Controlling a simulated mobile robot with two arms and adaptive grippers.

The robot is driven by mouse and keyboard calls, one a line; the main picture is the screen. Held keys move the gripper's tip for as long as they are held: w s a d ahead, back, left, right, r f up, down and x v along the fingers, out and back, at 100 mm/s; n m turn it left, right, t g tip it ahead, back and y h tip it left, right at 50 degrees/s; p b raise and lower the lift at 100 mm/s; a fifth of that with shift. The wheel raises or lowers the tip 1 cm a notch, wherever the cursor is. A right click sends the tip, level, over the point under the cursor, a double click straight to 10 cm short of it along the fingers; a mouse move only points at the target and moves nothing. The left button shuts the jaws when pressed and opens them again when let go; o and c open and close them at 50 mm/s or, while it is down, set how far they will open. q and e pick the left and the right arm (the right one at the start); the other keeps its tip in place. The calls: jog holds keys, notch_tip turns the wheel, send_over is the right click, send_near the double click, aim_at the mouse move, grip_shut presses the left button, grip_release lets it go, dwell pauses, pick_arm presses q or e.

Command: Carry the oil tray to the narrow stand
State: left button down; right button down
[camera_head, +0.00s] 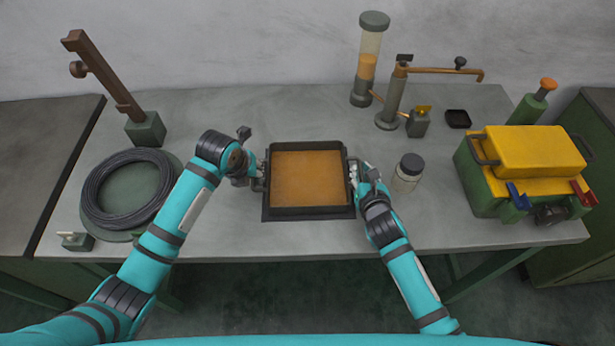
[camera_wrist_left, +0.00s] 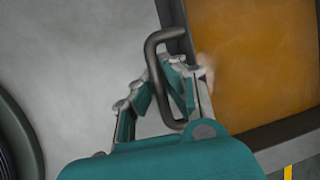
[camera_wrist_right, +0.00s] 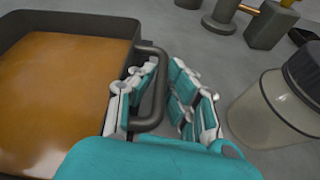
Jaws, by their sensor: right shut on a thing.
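The oil tray (camera_head: 308,211) is a dark square pan of amber oil on the grey table, level, with a handle on each side. My right gripper (camera_head: 361,173) is shut on its right handle (camera_wrist_right: 157,85), which shows between the fingers in the right wrist view. My left gripper (camera_head: 255,168) is at the left handle (camera_wrist_left: 152,62). In the left wrist view its fingers are beside and behind that handle; whether they grip it is unclear. I cannot pick out a narrow stand.
A lidded jar (camera_head: 407,174) stands close to the right gripper. A cable coil (camera_head: 128,188) lies left, near a post on a green base (camera_head: 146,130). An oiler (camera_head: 368,62), a tap stand (camera_head: 392,103) and a green-yellow machine (camera_head: 490,190) stand right. Table behind the tray is clear.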

pick_arm(q)
jog(key=shift+r, duration=0.15)
pick_arm(e)
jog(key=shift+r, duration=0.15)
